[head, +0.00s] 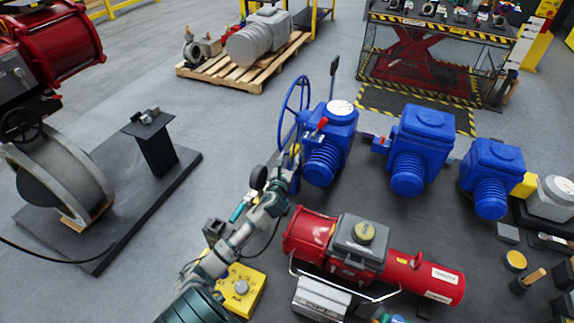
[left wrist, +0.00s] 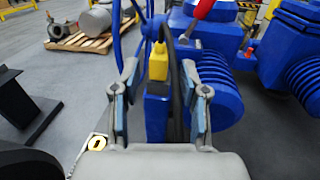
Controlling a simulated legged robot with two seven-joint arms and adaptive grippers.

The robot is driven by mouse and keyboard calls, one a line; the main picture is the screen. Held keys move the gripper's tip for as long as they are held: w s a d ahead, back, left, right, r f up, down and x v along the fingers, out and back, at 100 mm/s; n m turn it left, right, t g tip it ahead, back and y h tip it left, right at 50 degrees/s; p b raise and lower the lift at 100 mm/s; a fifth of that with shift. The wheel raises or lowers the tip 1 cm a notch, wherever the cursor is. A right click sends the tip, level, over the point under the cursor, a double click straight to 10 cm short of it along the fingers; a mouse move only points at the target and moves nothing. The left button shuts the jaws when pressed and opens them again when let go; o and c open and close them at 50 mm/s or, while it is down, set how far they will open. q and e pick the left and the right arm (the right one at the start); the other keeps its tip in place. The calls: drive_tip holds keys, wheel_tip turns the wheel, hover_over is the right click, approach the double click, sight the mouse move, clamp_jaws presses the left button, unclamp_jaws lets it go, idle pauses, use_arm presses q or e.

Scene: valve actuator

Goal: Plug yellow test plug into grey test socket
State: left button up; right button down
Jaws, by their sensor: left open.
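A yellow plug-like block (left wrist: 158,62) shows between the fingers of my left gripper (left wrist: 160,82) in the left wrist view, with a dark cable beside it. The two fingers stand apart, one on each side, and I see no clear contact. In the head view my left gripper (head: 291,168) is at the blue handwheel (head: 291,108), left of the nearest blue actuator (head: 325,150). A small yellow patch (head: 295,150) shows there, partly hidden. I cannot pick out the grey test socket for certain. My right gripper is not in view.
A red actuator with a grey box (head: 360,240) lies right of my left arm. A yellow box (head: 240,287) is beside the arm. More blue actuators (head: 420,145) stand to the right. A pallet (head: 250,75) is behind, with open floor in front of it.

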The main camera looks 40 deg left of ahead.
use_arm(q)
drive_tip(key=v, duration=0.3)
drive_tip(key=shift+s+d, duration=0.15)
drive_tip(key=shift+s, duration=0.05)
drive_tip(key=shift+f, duration=0.15)
idle(0.4)
